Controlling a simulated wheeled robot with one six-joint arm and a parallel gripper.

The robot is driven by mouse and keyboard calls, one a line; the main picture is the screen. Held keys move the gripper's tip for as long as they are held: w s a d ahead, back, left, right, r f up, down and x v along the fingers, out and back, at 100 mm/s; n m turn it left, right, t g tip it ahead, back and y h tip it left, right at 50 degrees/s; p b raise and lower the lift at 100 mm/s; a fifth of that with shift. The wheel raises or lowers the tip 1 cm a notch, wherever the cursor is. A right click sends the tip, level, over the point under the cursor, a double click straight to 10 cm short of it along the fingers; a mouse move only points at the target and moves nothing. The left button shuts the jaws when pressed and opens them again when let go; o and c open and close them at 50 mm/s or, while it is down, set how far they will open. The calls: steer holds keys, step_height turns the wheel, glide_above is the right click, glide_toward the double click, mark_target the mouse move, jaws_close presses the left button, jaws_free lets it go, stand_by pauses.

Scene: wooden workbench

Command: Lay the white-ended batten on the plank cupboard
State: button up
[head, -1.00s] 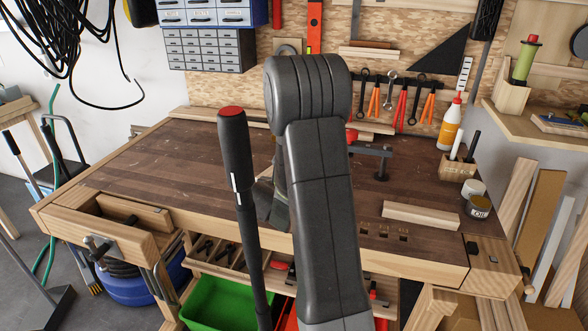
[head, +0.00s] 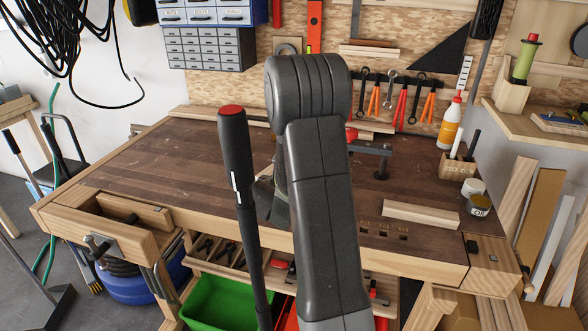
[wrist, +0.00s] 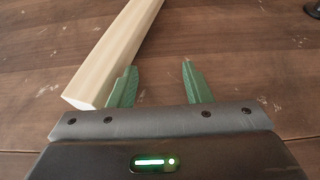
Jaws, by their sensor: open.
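In the wrist view a pale wooden batten (wrist: 118,52) with a white near end (wrist: 76,103) lies on the dark bench top, running up and to the right. My gripper (wrist: 159,66) is open and empty, its green fingers to the right of the batten. The left finger overlaps the batten's right edge in the picture; I cannot tell whether they touch. In the head view my own arm hides most of this area. I cannot make out a plank cupboard in either view.
Another wooden batten (head: 420,214) lies at the bench's front right. A dark holdfast (head: 381,164) stands behind it. Tins (head: 479,205), a pen block (head: 457,167) and a glue bottle (head: 450,124) stand at the right. The left bench top (head: 165,160) is clear.

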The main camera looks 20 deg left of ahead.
steer(key=shift+o, duration=1.2)
